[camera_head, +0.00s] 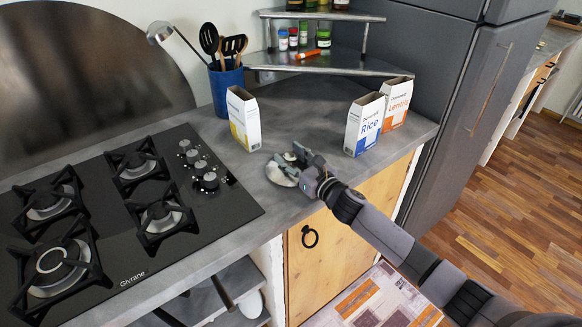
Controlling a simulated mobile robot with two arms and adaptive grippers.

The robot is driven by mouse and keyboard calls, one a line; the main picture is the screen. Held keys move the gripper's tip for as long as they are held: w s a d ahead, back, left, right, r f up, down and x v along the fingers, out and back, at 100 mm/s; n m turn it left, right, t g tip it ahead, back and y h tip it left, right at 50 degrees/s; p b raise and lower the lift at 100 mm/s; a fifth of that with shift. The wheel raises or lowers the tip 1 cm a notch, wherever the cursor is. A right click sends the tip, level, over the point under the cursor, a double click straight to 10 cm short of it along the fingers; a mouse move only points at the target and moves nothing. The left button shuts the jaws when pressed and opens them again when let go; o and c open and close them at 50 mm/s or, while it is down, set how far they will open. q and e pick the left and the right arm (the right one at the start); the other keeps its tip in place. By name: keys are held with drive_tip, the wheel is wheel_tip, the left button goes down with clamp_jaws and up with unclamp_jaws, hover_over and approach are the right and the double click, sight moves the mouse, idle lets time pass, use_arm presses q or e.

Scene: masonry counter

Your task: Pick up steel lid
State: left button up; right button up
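The steel lid (281,174) is a small, shiny round disc. It is on the grey counter between the hob and the food boxes, near the counter's front edge. My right gripper (298,164) reaches in from the lower right and is right at the lid, over its right part. Its fingers hide part of the lid and its knob. I cannot tell whether the fingers are closed on it. The lid looks at or very near counter height. My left gripper does not show.
A black gas hob (125,215) fills the left of the counter. An open rice box (243,118) stands behind the lid. Another rice box (364,124) and a lentil box (396,103) stand to the right. A blue utensil pot (226,88) and a spice shelf (318,65) stand behind.

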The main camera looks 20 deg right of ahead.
drive_tip(key=shift+s+f, duration=0.1)
drive_tip(key=shift+s, duration=0.05)
drive_tip(key=c, duration=0.9)
